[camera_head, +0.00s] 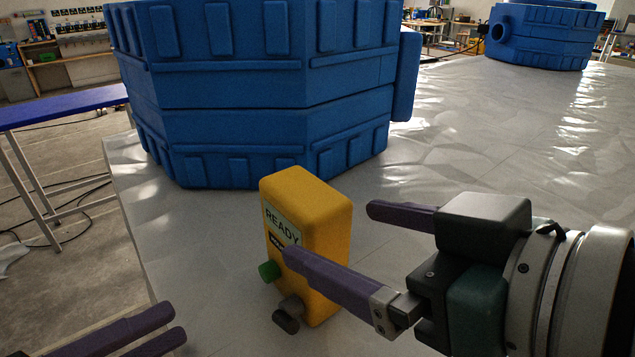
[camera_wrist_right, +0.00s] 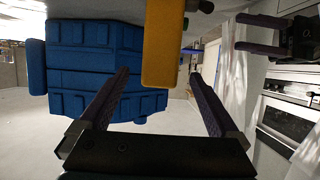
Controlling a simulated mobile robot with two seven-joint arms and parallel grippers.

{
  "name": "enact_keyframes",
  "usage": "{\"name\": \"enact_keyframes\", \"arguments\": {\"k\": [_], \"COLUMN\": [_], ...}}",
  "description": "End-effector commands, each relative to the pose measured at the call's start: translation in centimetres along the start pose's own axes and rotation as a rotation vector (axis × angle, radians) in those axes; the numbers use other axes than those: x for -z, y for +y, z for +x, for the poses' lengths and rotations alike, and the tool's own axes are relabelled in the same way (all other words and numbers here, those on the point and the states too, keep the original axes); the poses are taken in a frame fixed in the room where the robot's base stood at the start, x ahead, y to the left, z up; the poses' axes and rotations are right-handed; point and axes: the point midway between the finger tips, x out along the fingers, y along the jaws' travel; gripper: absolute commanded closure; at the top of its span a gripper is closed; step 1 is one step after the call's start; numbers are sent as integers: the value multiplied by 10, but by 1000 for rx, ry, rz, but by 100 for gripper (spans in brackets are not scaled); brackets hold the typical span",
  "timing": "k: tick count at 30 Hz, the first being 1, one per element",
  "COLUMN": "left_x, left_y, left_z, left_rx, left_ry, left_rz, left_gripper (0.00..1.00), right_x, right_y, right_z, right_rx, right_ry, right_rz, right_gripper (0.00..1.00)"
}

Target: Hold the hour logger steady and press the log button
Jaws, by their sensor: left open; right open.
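The yellow hour logger (camera_head: 335,232) stands upright on the grey table. My right gripper (camera_head: 328,232) is open, coming from the right. In the head view one finger overlaps the logger's near side and the other lies to its right. In the right wrist view the logger (camera_wrist_right: 160,50) appears between the finger lines; contact cannot be told. My left gripper (camera_head: 178,325) is open at the lower left, apart from the logger. It also shows in the right wrist view (camera_wrist_right: 238,32).
A large blue ribbed tank (camera_head: 270,120) stands behind the logger. Another blue tank (camera_head: 545,38) is far back right. The table's left edge (camera_head: 130,235) runs beside the logger. Wrinkled clear sheeting (camera_head: 520,120) covers the right of the table.

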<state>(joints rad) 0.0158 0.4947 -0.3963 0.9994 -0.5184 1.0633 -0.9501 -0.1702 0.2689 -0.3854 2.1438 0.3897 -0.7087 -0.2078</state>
Motion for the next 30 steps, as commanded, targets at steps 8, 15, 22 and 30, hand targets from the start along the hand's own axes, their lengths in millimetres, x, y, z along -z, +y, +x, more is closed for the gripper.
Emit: {"name": "enact_keyframes", "arguments": {"k": [8,15,22,30], "left_x": [0,0,0,0], "left_y": [0,0,0,0], "left_z": [0,0,0,0], "left_rx": [0,0,0,0], "left_ry": [0,0,0,0], "left_rz": [0,0,0,0], "left_gripper": [50,50,50,50], "right_x": [0,0,-1,-1], "right_y": [0,0,0,0], "right_z": [51,72,74,74], "right_rx": [0,-1,-1,-1], "right_ry": [-1,-2,-2,-3], "right_rz": [1,0,1,0], "right_gripper": [3,3,3,23]}}
